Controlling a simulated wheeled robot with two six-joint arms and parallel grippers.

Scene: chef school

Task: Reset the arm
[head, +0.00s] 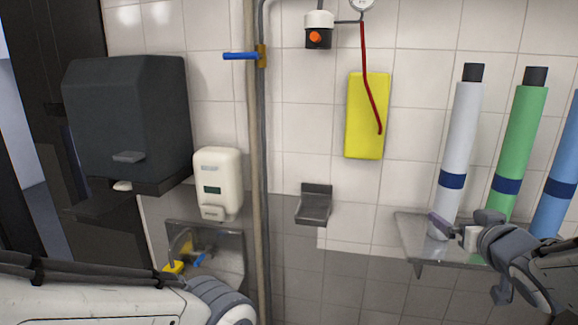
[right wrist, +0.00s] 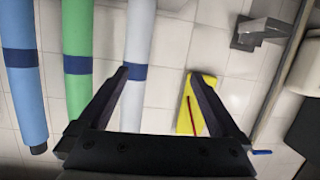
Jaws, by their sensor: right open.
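My right arm comes in from the right in the head view. Its gripper (head: 455,231) is near the wall shelf, by the foot of the white cylinder. In the right wrist view my right gripper (right wrist: 157,75) has its two fingers spread wide, with nothing between them but tiled wall and part of the white cylinder behind the left finger. My left arm (head: 110,303) lies across the lower left of the head view. Its gripper is not seen.
White (head: 458,150), green (head: 518,140) and blue (head: 560,170) cylinders stand at the shelf (head: 412,236). A yellow panel (head: 366,115), small metal holder (head: 314,205), soap dispenser (head: 217,183), dark dispenser (head: 128,115) and vertical pipe (head: 258,180) are on the wall. A metal basin (head: 228,245) is below.

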